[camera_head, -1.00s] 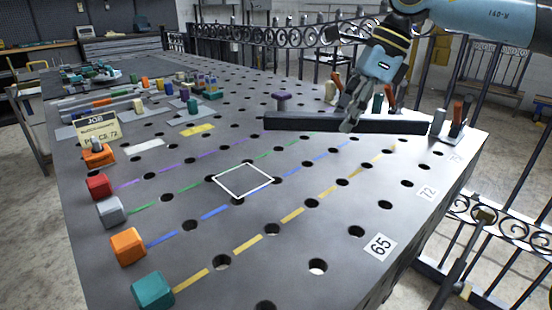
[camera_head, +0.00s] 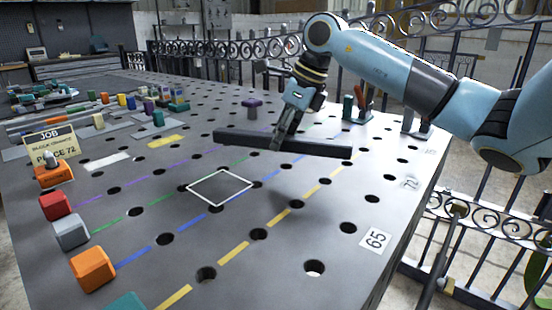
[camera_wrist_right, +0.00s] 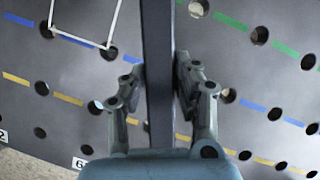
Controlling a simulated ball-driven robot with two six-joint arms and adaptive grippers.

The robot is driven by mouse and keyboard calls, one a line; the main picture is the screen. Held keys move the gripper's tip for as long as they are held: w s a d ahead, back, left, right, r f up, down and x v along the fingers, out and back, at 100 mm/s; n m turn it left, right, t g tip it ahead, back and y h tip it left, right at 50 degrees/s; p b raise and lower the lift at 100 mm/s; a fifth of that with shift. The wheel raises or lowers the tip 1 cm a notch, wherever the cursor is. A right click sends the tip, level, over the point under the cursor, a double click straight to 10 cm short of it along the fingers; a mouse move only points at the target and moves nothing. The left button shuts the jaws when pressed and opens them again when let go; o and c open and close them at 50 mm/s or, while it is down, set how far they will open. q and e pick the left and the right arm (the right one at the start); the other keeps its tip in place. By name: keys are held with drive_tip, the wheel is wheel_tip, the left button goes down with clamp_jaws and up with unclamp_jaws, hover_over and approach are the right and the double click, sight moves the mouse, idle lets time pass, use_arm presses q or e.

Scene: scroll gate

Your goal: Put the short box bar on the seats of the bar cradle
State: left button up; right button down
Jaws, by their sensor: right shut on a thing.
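The short box bar is a long dark bar (camera_head: 325,149) over the far middle of the perforated table. A shadow on the table below suggests it is held above the surface. My right gripper (camera_head: 278,143) is shut on it left of its middle, pointing down. In the right wrist view, the bar (camera_wrist_right: 157,30) runs up the picture between the two fingers of the gripper (camera_wrist_right: 158,72). I cannot tell for sure which fixture is the bar cradle. My left gripper is not in view.
A white square outline (camera_head: 220,171) lies flat on the table. Orange (camera_head: 92,269), grey (camera_head: 71,233) and red (camera_head: 55,206) blocks line the left edge. A purple knob (camera_head: 252,103) stands behind the bar. A job sign (camera_head: 50,146) stands at left. The middle is largely clear.

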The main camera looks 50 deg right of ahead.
sight(280, 151)
drive_tip(key=shift+w+a+f, duration=0.2)
drive_tip(key=shift+a+f, duration=0.1)
drive_tip(key=shift+a, duration=0.25)
drive_tip(key=shift+f, duration=2)
drive_tip(key=shift+f, duration=0.15)
drive_tip(key=c, duration=1)
unclamp_jaws()
